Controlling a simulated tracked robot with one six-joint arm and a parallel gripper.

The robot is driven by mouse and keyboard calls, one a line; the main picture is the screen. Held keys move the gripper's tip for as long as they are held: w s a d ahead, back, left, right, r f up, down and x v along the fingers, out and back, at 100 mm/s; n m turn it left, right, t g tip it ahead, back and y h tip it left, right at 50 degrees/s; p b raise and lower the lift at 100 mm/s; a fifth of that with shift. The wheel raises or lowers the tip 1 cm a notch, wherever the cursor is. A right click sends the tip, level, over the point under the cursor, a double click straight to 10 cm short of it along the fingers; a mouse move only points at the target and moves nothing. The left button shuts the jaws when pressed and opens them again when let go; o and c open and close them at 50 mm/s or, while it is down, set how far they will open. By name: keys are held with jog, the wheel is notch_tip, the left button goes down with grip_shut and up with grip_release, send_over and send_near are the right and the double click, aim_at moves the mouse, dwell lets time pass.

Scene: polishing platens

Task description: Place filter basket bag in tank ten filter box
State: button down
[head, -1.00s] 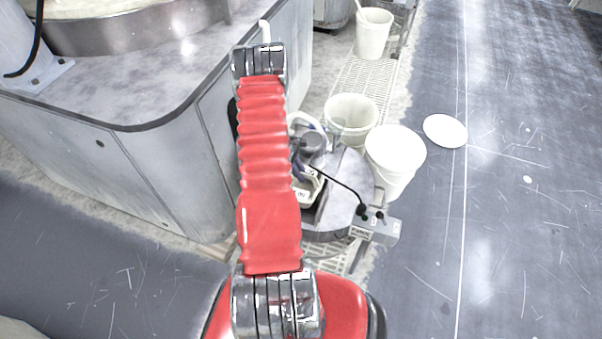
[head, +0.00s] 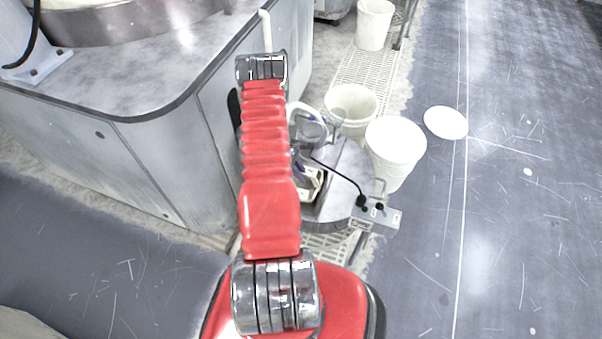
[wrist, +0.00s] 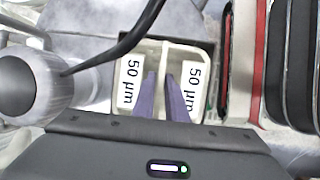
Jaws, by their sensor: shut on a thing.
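In the wrist view my gripper (wrist: 162,80) has two purple fingers, close together over a white two-part piece marked "50 µm" on each half (wrist: 130,72), apparently the filter basket bag. The fingers sit on either side of its pale middle strip and are shut on it. In the head view the white piece (head: 313,183) shows just right of my red arm, within the round grey tank (head: 345,185).
A black cable (head: 338,176) crosses the tank to a small grey control box (head: 376,217). White buckets (head: 395,150) stand beside and behind it. A white lid (head: 446,122) lies on the floor. A large grey cabinet (head: 165,150) stands left.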

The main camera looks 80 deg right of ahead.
jog(key=shift+f, duration=0.4)
dwell(0.5)
jog(key=c, duration=1.7)
grip_release()
jog(key=v, duration=1.3)
jog(key=shift+w+r, duration=0.15)
jog(key=shift+r, duration=0.1)
